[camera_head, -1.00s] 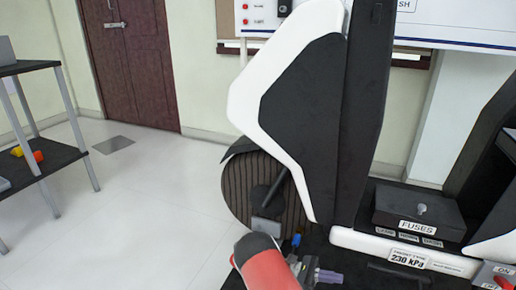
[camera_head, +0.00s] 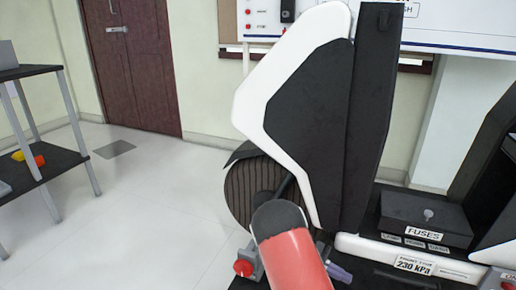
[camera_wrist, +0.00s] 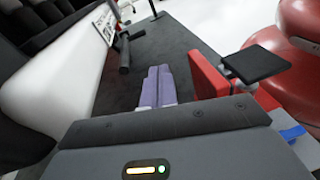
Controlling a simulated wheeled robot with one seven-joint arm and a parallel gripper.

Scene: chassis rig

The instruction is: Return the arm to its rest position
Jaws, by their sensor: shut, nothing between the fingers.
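My arm (camera_head: 290,255), red with a dark grey cap, reaches in from the bottom of the head view in front of the chassis rig. My gripper's two lavender fingers (camera_wrist: 158,86) lie side by side in the wrist view, shut and empty. They point over a dark, flat surface. In the head view the fingers (camera_head: 339,272) show just right of the red arm link. The rest of the gripper is mostly hidden there behind the arm.
The rig has a black and white upright panel (camera_head: 305,120), a ribbed wheel (camera_head: 243,190) and a black fuse box (camera_head: 425,218). A red knob (camera_head: 243,268) sits left of my arm. A shelf (camera_head: 40,165) stands far left. Floor between is clear.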

